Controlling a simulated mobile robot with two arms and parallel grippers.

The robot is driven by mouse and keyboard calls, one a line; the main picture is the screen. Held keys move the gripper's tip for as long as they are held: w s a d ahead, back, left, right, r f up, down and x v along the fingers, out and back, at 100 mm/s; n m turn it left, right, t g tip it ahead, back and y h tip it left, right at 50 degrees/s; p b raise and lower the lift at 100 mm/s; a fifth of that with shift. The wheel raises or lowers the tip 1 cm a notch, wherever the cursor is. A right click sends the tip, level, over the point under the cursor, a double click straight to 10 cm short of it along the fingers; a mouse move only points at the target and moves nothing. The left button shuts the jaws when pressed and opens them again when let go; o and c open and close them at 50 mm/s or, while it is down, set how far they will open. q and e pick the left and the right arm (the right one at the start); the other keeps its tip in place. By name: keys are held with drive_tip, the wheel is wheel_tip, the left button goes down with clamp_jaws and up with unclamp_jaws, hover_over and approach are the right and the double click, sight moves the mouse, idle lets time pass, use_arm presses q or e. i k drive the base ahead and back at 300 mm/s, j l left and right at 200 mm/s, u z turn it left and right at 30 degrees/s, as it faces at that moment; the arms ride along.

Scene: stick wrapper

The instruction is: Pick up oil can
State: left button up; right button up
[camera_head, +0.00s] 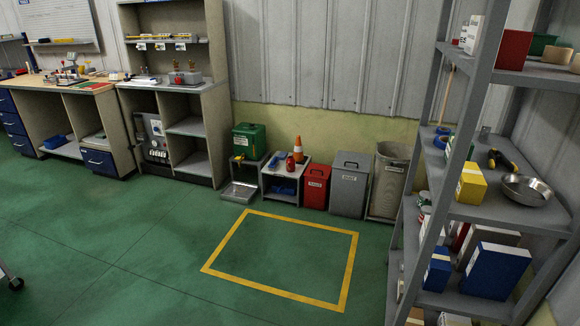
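Neither of my grippers is in view. I cannot tell for sure which thing is the oil can. A small red container (291,164) stands on a low white side table (284,195) against the far wall, in front of an orange cone (298,146); it may be the oil can. A larger green container (249,137) stands on a low stand just left of that table. These things are small in the view, so their details are unclear.
A red bin (315,187), a grey bin (350,184) and a tall beige bin (387,181) stand right of the table. A metal shelf (480,210) fills the right side. Workbenches (66,112) stand at left. The green floor inside the yellow outline (285,291) is clear.

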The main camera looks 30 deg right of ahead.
sight(290, 162)
drive_tip(key=i+z, duration=0.1)
drive_tip(key=z, duration=0.25)
drive_tip(key=i+l+z, duration=0.1)
drive_tip(key=z, duration=0.3)
drive_tip(key=i+z, duration=0.1)
drive_tip(key=z, duration=0.25)
drive_tip(key=i+j+z, duration=0.15)
drive_tip(key=i+z, duration=0.15)
drive_tip(key=i, duration=0.2)
drive_tip(key=i+j+z, duration=0.3)
drive_tip(key=i, duration=0.15)
drive_tip(key=i+j+z, duration=0.3)
drive_tip(key=i, duration=0.15)
